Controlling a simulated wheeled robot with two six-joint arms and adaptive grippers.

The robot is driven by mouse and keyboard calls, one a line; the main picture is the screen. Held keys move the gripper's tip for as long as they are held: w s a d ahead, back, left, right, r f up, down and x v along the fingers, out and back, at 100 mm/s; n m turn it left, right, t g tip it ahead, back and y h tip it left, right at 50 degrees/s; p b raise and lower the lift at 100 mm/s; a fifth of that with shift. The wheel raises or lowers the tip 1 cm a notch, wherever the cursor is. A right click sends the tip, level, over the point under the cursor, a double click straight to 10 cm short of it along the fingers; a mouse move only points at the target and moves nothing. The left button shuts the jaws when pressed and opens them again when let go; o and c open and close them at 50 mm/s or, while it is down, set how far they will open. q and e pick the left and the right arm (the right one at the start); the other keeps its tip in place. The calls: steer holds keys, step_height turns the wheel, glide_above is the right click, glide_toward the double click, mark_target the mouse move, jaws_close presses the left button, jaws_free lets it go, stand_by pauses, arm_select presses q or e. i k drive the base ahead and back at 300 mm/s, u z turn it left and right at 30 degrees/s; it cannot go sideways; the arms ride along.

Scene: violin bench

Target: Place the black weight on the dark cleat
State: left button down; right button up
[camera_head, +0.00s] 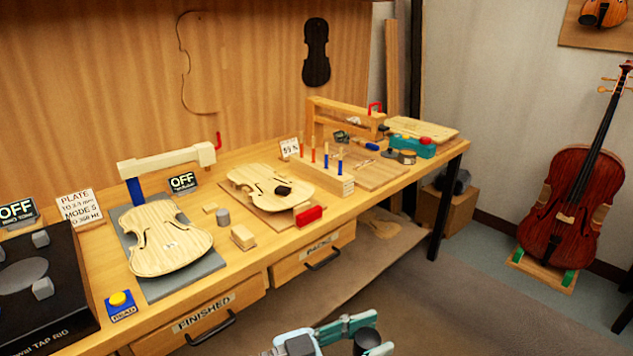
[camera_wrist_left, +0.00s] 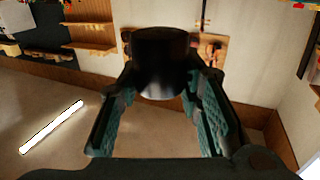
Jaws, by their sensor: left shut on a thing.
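My left gripper (camera_head: 374,336) is at the bottom of the head view, out in front of the bench. It is shut on the black weight (camera_head: 366,341), a dark cylinder that also shows between the fingers in the left wrist view (camera_wrist_left: 161,62). The dark cleat (camera_head: 283,190) appears as a small dark piece on the pale violin plate (camera_head: 255,181) in the middle of the bench. The gripper and weight are well apart from it, nearer the camera. My right gripper is not in view.
A red block (camera_head: 309,215) stands near the plate's front edge. A grey cylinder (camera_head: 222,216) and small wooden blocks (camera_head: 243,236) lie left. Another violin plate (camera_head: 168,240) rests farther left. Floor is clear before the drawers.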

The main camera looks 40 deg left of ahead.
mark_target(283, 188)
steer(key=u, duration=0.3)
steer(key=i, duration=1.25)
steer(key=u, duration=0.6)
